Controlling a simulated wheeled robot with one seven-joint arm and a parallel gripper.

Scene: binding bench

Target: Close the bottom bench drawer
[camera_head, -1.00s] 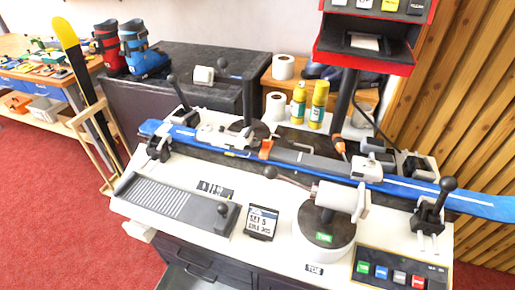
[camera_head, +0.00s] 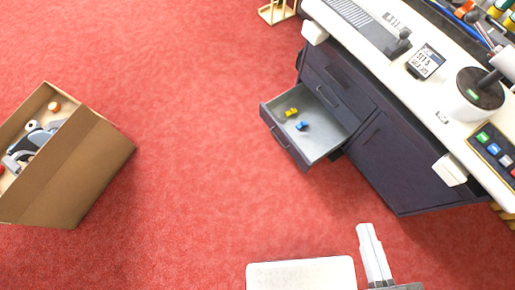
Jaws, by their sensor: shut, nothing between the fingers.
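The bottom bench drawer (camera_head: 325,143) stands pulled well out of the dark bench cabinet (camera_head: 378,160), right of the picture's middle. Its light grey tray holds a small yellow piece (camera_head: 291,112) and a small blue piece (camera_head: 302,126). Its dark front, with a handle (camera_head: 280,137), faces left and down in the picture. The drawer fronts above it look shut. My gripper (camera_head: 367,230) shows at the bottom edge, right of the middle, with its pale fingers together and empty. It is below the drawer in the picture and apart from it.
An open cardboard box (camera_head: 85,165) with several mixed items stands on the red carpet (camera_head: 190,60) at the left. Carpet between box and drawer is clear. The white bench top (camera_head: 440,95) overhangs the cabinet, with a white block (camera_head: 449,170) at its front edge.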

